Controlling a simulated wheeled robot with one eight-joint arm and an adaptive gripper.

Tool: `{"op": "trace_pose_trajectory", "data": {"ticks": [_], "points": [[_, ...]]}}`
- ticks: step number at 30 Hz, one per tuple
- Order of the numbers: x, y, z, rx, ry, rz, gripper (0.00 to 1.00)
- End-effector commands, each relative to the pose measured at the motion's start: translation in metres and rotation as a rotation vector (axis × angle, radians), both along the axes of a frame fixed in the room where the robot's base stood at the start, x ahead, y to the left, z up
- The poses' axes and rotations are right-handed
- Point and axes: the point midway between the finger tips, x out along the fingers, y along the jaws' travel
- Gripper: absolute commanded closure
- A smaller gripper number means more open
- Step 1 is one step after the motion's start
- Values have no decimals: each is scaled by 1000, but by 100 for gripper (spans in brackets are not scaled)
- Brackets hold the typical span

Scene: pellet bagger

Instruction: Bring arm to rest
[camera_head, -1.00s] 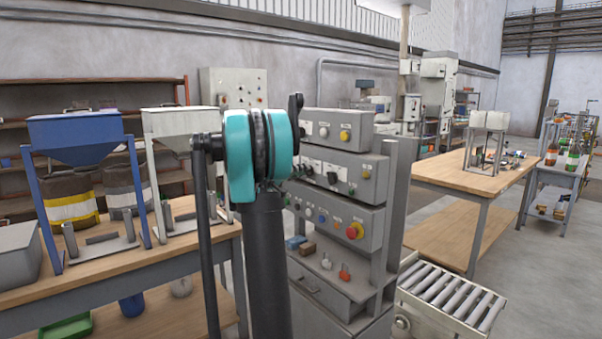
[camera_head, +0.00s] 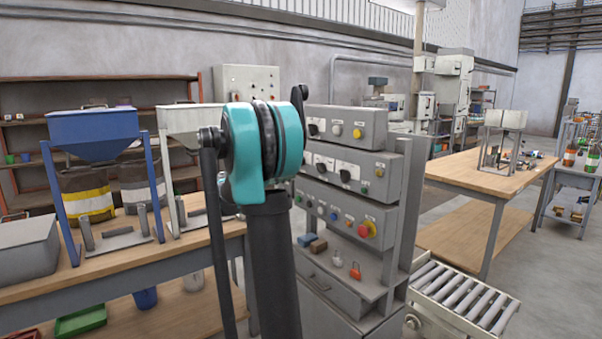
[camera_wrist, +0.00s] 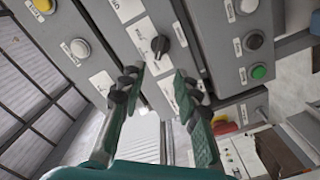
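My gripper (camera_wrist: 156,88) is open in the wrist view, with its two dark green fingers apart and nothing between them. Beyond the fingertips is a grey control panel (camera_wrist: 105,60) with a black selector knob (camera_wrist: 160,46), which appears between the tips. I cannot tell whether a finger touches the panel. In the head view my arm stands raised in front of the control cabinet (camera_head: 345,156), showing a dark link and a teal joint. My gripper is hidden there behind the arm.
A workbench (camera_head: 120,272) with a blue hopper (camera_head: 95,130) and a grey hopper (camera_head: 188,122) is left of my arm. A roller conveyor (camera_head: 465,298) is at the cabinet's right foot. A wooden table (camera_head: 470,172) stands farther right, with open floor beyond.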

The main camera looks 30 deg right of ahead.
Motion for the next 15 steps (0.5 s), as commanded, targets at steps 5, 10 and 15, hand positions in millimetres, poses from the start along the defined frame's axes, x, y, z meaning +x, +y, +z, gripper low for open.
{"op": "trace_pose_trajectory", "data": {"ticks": [5,10,15], "points": [[-1,13,0,0,0,0,68],[-1,15,0,0,0,0,68],[-1,14,0,1,0,-1,68]]}}
